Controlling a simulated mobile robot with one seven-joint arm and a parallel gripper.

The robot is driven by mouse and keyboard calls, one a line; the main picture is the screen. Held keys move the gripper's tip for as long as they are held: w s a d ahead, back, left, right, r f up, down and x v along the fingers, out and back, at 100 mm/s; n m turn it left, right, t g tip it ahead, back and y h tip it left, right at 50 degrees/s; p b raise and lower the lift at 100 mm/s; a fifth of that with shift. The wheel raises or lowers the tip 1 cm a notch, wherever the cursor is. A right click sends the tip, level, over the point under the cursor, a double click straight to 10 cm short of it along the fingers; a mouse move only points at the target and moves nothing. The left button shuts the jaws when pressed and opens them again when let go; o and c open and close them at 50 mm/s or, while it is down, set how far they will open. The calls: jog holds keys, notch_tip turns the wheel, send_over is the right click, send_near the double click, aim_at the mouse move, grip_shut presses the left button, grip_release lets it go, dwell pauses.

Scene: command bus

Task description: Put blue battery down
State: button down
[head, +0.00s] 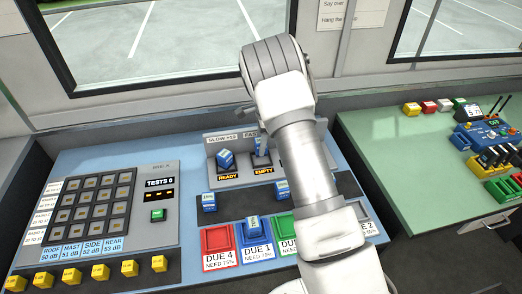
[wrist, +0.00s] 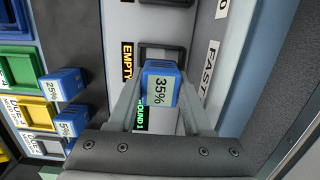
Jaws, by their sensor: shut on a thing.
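My gripper (wrist: 160,88) is shut on a blue battery (wrist: 160,82) marked 35%. The battery lies between the two fingers in the wrist view, and its far end overlaps the edge of the dark charger slot (wrist: 165,52) between the EMPTY and FAST labels. I cannot tell whether it touches the slot. In the head view the blue battery (head: 260,144) shows just above the EMPTY label, left of my arm. My arm hides the fingers there.
Another blue battery (head: 225,160) stands in the READY slot on the left. Others sit on the dark strip (head: 208,202) and in the blue DUE 1 tray (head: 255,240). A red tray (head: 217,239) is beside it. A green side desk (head: 385,160) holds more items at right.

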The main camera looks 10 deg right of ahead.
jog(key=shift+f, duration=1.6)
jog(key=shift+f, duration=0.1)
jog(key=shift+f, duration=0.15)
jog(key=shift+c, duration=1.6)
grip_release()
